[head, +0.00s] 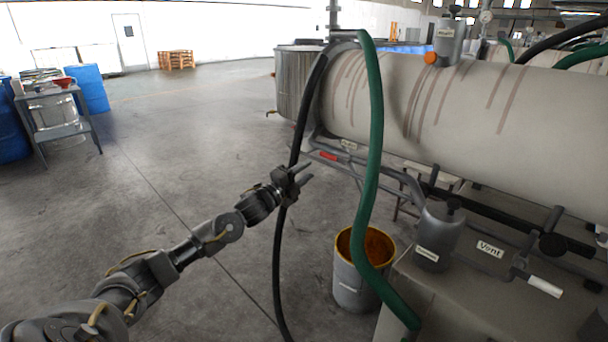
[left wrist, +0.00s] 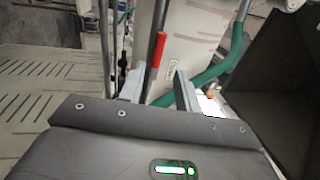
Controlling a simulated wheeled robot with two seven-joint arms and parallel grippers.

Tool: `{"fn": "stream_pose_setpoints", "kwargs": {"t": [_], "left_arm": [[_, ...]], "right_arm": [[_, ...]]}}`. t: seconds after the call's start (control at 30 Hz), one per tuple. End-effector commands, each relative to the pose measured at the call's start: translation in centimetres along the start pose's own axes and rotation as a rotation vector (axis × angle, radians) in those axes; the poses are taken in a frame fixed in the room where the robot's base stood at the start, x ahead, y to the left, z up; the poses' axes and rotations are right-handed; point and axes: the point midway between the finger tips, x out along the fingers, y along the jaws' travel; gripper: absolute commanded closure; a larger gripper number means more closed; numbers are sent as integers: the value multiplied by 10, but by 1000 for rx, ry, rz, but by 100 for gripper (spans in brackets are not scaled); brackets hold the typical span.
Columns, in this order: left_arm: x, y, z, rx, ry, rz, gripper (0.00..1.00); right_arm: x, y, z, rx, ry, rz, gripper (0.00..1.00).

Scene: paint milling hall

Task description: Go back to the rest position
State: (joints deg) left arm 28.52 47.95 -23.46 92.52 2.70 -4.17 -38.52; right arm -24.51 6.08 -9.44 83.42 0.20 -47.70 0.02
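My left gripper (head: 306,174) is held out over the floor in the middle of the head view, in front of the mill's near end. Its two fingers stand apart with nothing between them. In the left wrist view the fingers of the left gripper (left wrist: 158,92) also show apart. A red-ended lever (left wrist: 157,50) appears beyond them, and I cannot tell how far off it is. My right gripper is not in view.
A black hose (head: 278,255) hangs close by the left gripper. A green hose (head: 375,130) runs down past an open bucket (head: 345,288). The big horizontal mill drum (head: 460,110) fills the right. Open floor (head: 190,130) lies left; a small table (head: 60,132) stands farther off.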

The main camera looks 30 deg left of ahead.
Motion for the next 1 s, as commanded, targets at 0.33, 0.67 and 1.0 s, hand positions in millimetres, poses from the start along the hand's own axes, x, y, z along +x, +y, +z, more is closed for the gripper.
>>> {"fn": "stream_pose_setpoints", "kwargs": {"t": [0.33,0.67,1.0], "left_arm": [[-3,0,0,0,1,0,67],[-4,11,2,-22,-11,20,67],[-79,212,11,-398,-256,349,67]], "right_arm": [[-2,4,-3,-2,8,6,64],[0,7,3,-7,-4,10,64],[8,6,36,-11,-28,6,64]]}}
